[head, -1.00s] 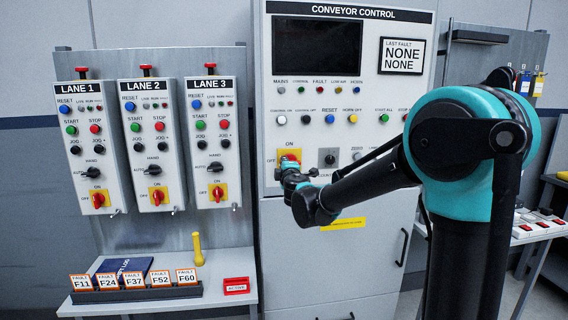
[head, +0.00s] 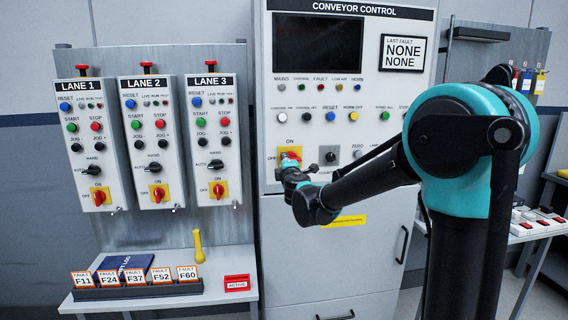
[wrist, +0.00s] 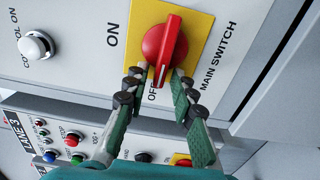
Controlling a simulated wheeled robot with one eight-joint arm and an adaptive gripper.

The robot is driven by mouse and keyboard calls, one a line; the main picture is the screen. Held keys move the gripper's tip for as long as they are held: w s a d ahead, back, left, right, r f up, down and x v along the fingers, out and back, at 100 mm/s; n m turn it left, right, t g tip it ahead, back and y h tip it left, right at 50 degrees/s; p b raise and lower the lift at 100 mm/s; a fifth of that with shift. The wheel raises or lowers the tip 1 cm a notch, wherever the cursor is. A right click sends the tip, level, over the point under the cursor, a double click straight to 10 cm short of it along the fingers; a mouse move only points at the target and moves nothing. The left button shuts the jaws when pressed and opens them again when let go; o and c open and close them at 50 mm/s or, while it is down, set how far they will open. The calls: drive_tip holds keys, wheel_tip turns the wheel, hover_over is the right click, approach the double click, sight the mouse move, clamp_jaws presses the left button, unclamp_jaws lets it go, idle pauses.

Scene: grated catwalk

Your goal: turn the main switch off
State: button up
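The main switch (wrist: 165,45) is a red rotary knob on a yellow plate, with ON, OFF and MAIN SWITCH printed around it in the wrist view. The white mark on its handle points toward the OFF label. In the head view the main switch (head: 291,156) shows on the conveyor control cabinet, partly hidden by my gripper (head: 290,172). In the wrist view my gripper (wrist: 159,78) has its two fingers apart, on either side of the handle's OFF end. Whether a fingertip touches the knob is hard to tell.
Three lane boxes (head: 158,140) with their own red switches hang left of the cabinet (head: 335,240). Below them a shelf holds fault cards (head: 134,277), a yellow handle (head: 198,246) and a red ACTIVE tag (head: 237,282). A white control-on button (wrist: 36,45) sits near the switch.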

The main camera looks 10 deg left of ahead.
drive_tip(key=shift+s, duration=0.1)
drive_tip(key=v, duration=1.2)
drive_tip(key=shift+d, duration=0.15)
drive_tip(key=s+d+f+m+g+h, duration=0.25)
drive_tip(key=d+f+m, duration=0.25)
drive_tip(key=d, duration=0.4)
drive_tip(key=s+d+f+m+g+h, duration=0.2)
drive_tip(key=d+f+m+h, duration=0.15)
drive_tip(key=d+f, duration=0.4)
drive_tip(key=s+d+f+m+g+h, duration=0.2)
drive_tip(key=d+f+m+h, duration=0.15)
drive_tip(key=d+m, duration=0.45)
drive_tip(key=s+d+f+m+g+y, duration=0.1)
drive_tip(key=s+f+m+g+y, duration=0.1)
drive_tip(key=s+f, duration=0.5)
drive_tip(key=s+d+f+m+g+y, duration=0.2)
drive_tip(key=s+f, duration=0.6)
drive_tip(key=s, duration=0.4)
drive_tip(key=m+g, duration=0.1)
drive_tip(key=g, duration=0.1)
drive_tip(key=shift+d+f+g, duration=0.2)
drive_tip(key=shift+d+g, duration=0.15)
